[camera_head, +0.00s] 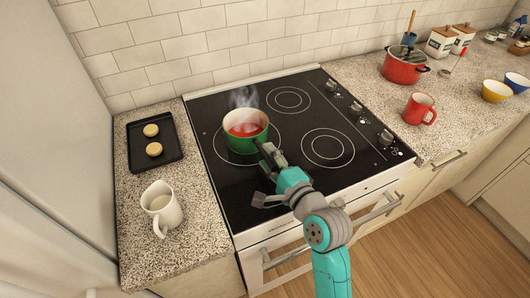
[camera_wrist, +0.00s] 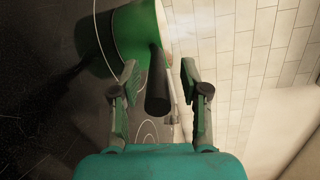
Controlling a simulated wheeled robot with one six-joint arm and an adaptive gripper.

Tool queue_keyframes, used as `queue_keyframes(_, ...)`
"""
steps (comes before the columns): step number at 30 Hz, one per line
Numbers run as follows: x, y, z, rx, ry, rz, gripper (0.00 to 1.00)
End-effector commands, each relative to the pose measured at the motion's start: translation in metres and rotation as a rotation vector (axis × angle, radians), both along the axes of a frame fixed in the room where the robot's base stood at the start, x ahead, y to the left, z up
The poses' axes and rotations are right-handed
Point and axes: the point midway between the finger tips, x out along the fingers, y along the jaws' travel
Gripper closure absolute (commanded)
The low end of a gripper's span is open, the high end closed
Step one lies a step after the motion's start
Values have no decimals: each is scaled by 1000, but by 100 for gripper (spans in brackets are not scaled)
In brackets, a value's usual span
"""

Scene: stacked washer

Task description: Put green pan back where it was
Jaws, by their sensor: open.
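The green pan (camera_head: 240,142), with red contents and steam rising from it, stands on the left burner area of the black stove top (camera_head: 232,187). In the wrist view the green pan (camera_wrist: 132,33) is at the top, and its dark handle (camera_wrist: 158,85) points down between the fingers of my gripper (camera_wrist: 160,78). The fingers are open on both sides of the handle, with gaps visible. In the head view my gripper (camera_head: 262,172) is at the handle, just in front of the pan, and hides most of the handle.
A black tray (camera_head: 170,158) with two round yellow items and a white pitcher (camera_head: 161,208) stand on the left counter. A red pot (camera_head: 404,66), a red mug (camera_head: 419,109) and bowls (camera_head: 496,91) are on the right counter. The other burners are empty.

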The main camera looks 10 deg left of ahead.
Motion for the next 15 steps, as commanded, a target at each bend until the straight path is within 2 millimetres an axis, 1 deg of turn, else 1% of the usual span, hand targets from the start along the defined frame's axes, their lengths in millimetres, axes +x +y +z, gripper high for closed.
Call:
queue_keyframes(1, -9, -8, 0, -1, 1, -3, 55)
queue_keyframes(3, -20, -17, 1, 0, 2, -3, 55)
queue_keyframes(9, -49, -42, 6, 0, 1, -3, 55)
queue_keyframes(15, -67, -56, 8, -1, 2, -2, 55)
